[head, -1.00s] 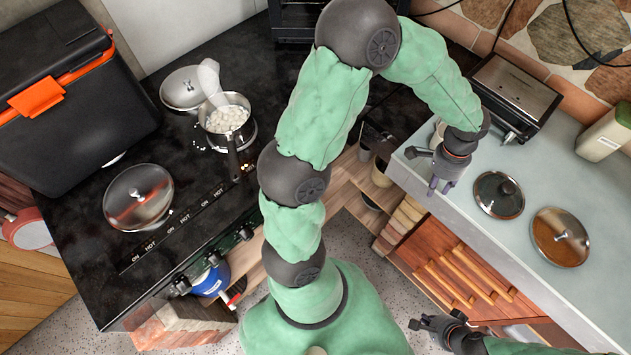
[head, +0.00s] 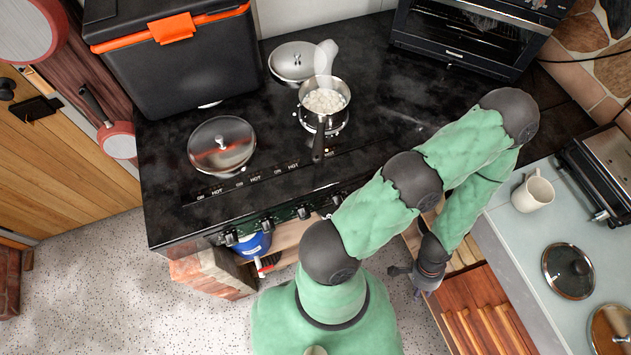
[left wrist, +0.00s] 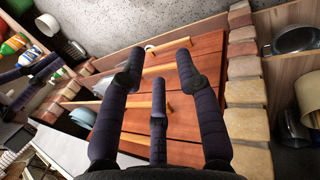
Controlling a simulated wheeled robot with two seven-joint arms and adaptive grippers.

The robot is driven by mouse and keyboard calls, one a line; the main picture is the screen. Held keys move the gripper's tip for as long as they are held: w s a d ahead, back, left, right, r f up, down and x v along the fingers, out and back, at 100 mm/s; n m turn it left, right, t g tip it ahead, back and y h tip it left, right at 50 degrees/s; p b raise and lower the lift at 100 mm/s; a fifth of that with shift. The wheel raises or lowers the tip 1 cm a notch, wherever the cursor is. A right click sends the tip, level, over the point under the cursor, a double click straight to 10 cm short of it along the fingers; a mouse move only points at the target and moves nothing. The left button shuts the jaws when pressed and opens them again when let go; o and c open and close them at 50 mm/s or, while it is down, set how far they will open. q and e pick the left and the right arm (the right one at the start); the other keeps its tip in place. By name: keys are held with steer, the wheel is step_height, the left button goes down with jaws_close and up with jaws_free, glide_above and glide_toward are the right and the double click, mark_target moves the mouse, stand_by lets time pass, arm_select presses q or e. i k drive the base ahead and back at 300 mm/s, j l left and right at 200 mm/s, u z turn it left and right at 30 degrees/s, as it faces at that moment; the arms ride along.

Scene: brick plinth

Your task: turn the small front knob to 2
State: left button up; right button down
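The black stove (head: 190,215) shows in the head view, with several dark knobs along its front edge, among them a leftmost knob (head: 231,237), one beside it (head: 266,225) and another to the right (head: 304,211). Which one is the small knob, and the numbers, I cannot make out. My left gripper (head: 410,278) is right of the knobs and apart from them, beside the wooden drawers. In the left wrist view it (left wrist: 158,85) is open and empty, its three fingers spread before the drawers. Dark fingers, apparently my right gripper (left wrist: 35,72), show at that view's left edge.
A pot of white pieces (head: 325,102) stands on the stove, its handle toward the front. Lids (head: 221,146) and a black cooler (head: 175,65) are also there. A mug (head: 533,192) stands on the right counter. Below the knobs is a blue container (head: 254,244).

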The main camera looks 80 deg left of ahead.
mark_target(337, 200)
steer(key=i+l+u, duration=0.1)
steer(key=u, duration=0.35)
steer(key=l+u, duration=0.1)
steer(key=u, duration=0.35)
steer(key=i+l+u, duration=0.1)
steer(key=u, duration=0.35)
steer(key=l+u, duration=0.2)
steer(key=u, duration=0.25)
